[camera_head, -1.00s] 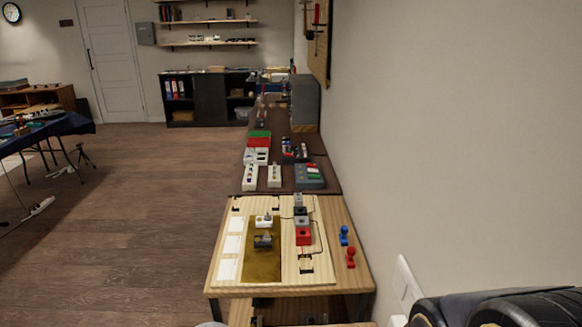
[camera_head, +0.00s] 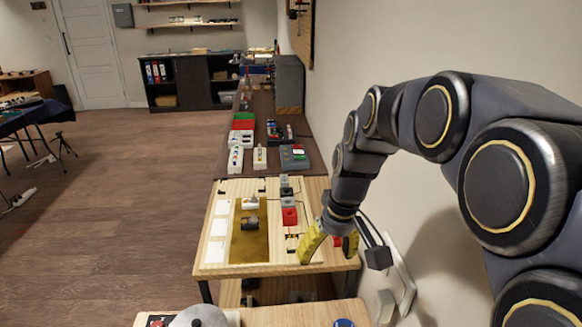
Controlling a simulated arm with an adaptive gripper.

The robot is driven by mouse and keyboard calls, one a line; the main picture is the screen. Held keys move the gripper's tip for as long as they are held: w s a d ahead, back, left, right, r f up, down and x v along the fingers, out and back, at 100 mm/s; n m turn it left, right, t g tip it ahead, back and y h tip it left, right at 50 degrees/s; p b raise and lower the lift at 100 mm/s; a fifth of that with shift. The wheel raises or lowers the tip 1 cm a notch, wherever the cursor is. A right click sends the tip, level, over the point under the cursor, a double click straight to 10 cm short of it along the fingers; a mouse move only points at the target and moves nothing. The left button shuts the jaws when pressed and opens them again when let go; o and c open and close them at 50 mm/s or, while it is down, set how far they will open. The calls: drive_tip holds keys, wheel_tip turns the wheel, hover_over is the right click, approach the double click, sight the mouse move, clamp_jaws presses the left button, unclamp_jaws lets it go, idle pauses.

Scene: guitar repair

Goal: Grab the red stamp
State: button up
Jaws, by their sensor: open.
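The red stamp (camera_head: 337,241) is on the right side of the wooden work table (camera_head: 210,262), mostly hidden; a bit of red shows between my gripper's fingers. My gripper (camera_head: 328,257) points down over the table's right front part, its yellow fingers apart, on either side of the red stamp in this view. Whether the fingers touch the stamp, and how high they are above the table, I cannot tell. The blue stamp is hidden behind my arm.
A red block (camera_head: 289,217) with grey blocks behind it stands left of my gripper. A brown mat (camera_head: 248,246) lies further left. The wall is close on the right, with a pale panel (camera_head: 400,275). A nearer table (camera_head: 285,314) lies in front.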

drive_tip(key=w+d+f+t, duration=0.1)
drive_tip(key=w+d+f, duration=0.1)
drive_tip(key=w, duration=0.4)
drive_tip(key=w+d+f+t, duration=0.1)
drive_tip(key=w+f, duration=0.1)
drive_tip(key=w, duration=0.5)
drive_tip(key=t, duration=0.2)
hover_over(338, 241)
wheel_tip(338, 241, down, 6)
drive_tip(key=f, duration=0.1)
wheel_tip(338, 241, down, 5)
drive_tip(key=shift+r, duration=0.1)
drive_tip(key=x, duration=0.4)
drive_tip(key=shift+s+d+f, duration=0.15)
drive_tip(key=shift+s+f, duration=0.05)
drive_tip(key=shift+s, duration=0.1)
clamp_jaws()
